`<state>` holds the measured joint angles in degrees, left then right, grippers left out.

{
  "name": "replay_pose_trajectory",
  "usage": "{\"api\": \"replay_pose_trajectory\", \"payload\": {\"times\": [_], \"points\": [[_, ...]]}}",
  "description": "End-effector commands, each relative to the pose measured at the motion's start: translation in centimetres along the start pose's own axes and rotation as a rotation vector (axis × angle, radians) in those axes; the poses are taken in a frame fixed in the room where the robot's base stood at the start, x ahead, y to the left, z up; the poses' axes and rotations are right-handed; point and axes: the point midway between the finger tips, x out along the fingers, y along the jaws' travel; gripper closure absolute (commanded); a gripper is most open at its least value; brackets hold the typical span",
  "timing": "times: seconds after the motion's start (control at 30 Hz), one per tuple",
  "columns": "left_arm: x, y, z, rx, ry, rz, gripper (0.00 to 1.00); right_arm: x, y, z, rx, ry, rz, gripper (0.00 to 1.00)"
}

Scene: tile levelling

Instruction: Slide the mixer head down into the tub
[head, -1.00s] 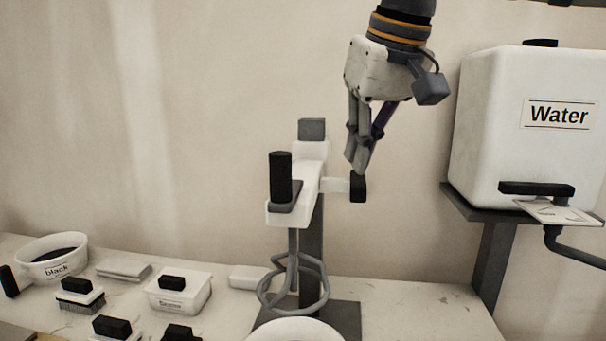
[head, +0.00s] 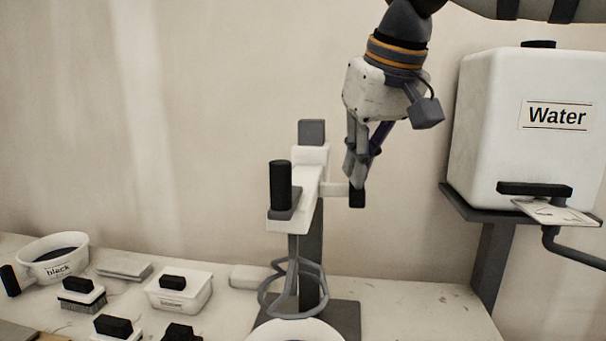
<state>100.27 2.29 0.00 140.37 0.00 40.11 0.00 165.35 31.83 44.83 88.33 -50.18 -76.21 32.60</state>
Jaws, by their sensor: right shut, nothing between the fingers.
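The white mixer head (head: 297,208) sits on a grey upright post (head: 314,250), with a black upright handle at its left front and a white side arm ending in a black knob (head: 357,196) on its right. Its grey wire whisk (head: 293,286) hangs above the white tub (head: 296,330), which is cut off by the bottom edge. My right gripper (head: 356,184) is shut and empty, pointing down with its fingertips at the black knob; I cannot tell if they touch it. My left gripper is not in view.
A white water tank (head: 490,140) stands on a grey bracket at the right, with a black-handled tap. On the bench (head: 410,300) at the left are a black-labelled bowl (head: 40,266), a lidded tub (head: 180,292) and several black-handled tools. The bench right of the mixer is clear.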

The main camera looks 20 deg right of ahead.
Motion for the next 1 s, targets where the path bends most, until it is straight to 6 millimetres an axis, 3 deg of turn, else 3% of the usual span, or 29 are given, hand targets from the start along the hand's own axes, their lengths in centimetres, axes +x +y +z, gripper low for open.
{"api": "replay_pose_trajectory", "payload": {"times": [1.0], "points": [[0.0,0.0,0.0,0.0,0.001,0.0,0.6,6.8,0.0,2.9,-0.001,-0.007,0.002,1.0]]}}
